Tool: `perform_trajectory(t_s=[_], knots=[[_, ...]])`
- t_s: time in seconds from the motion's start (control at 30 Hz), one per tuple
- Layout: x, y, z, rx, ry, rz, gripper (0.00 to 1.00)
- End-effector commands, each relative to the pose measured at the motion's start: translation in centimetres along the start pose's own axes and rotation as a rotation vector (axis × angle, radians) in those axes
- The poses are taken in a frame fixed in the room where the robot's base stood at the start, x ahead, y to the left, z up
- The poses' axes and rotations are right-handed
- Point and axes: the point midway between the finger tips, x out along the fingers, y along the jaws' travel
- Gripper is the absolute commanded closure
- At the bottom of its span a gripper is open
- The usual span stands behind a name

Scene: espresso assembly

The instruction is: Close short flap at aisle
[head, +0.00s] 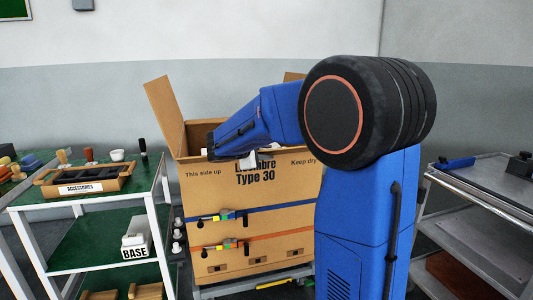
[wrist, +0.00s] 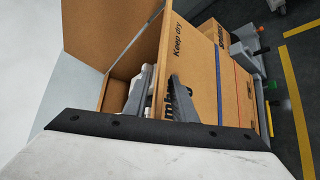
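The cardboard box (head: 250,235) stands upright with its top open. One flap (head: 165,115) stands up at its left end, leaning outward. Another flap tip (head: 293,77) shows behind my arm; the rest is hidden. In the wrist view a large raised flap (wrist: 100,30) stands at the top left, beside the opening. I cannot tell which flap is the short one at the aisle. My gripper (wrist: 160,95) is at the printed front wall's top edge, one finger inside the box and one outside. Its fingers are apart; contact with the wall is unclear.
A green-topped table (head: 90,190) with an accessories tray (head: 88,187) stands at the left. A grey metal cart (head: 485,210) stands at the right. Blue and orange straps (head: 270,209) cross the box front. My arm hides the box's right side.

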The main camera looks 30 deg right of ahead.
Motion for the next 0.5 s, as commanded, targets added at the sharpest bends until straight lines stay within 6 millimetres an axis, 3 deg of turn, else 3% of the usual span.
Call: perform_trajectory(t_s=[0.27,0.3,0.4,0.5], knots=[[0.18,0.02,0.01,0.001,0.0,0.0,0.76],[0.18,0.02,0.02,0.001,0.0,0.0,0.78],[0.17,0.02,0.01,0.001,0.0,0.0,1.0],[0.16,0.01,0.02,0.001,0.0,0.0,1.0]])
